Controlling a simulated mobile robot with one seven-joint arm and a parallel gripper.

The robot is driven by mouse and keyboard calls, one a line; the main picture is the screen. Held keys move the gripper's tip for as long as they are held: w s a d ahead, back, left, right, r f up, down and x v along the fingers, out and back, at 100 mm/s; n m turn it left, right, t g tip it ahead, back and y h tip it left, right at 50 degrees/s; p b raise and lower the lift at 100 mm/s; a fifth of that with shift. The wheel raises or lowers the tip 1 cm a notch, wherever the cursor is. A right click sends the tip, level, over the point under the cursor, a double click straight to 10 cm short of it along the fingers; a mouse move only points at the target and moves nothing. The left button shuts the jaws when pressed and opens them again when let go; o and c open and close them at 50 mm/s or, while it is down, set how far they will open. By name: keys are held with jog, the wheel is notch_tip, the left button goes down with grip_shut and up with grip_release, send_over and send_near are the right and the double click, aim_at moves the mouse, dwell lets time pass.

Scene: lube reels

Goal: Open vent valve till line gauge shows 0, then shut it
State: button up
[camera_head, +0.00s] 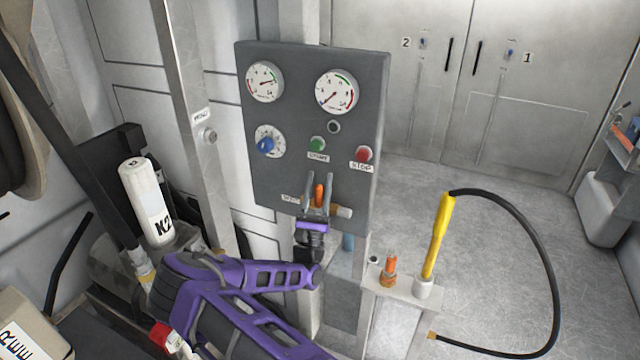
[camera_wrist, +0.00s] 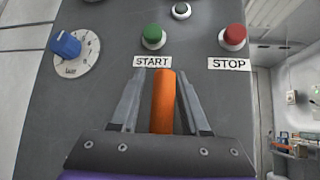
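The grey control panel (camera_head: 290,90) stands upright ahead of me. Low on it is the orange vent valve handle (camera_head: 319,195), pointing up, with a small, partly hidden label to its left. The handle also shows in the wrist view (camera_wrist: 163,105). My gripper (camera_head: 319,176) is open, one finger on each side of the handle, with narrow gaps visible. Two round gauges sit at the panel's top. The left gauge (camera_head: 264,82) has its needle pointing right; the right gauge (camera_head: 336,91) has its needle toward lower left. Their captions are too small to read.
A blue knob (camera_head: 266,145), green START button (camera_head: 317,144) and red STOP button (camera_head: 363,154) sit above the handle. A yellow nozzle (camera_head: 438,235) with a black hose and an orange-topped fitting (camera_head: 390,265) stand right. A white K2 cylinder (camera_head: 146,200) stands left.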

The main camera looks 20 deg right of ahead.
jog(key=shift+o, duration=0.4)
jog(key=b+v, duration=0.1)
jog(key=v, duration=1.6)
jog(key=shift+s, duration=0.2)
jog(key=shift+f, duration=0.15)
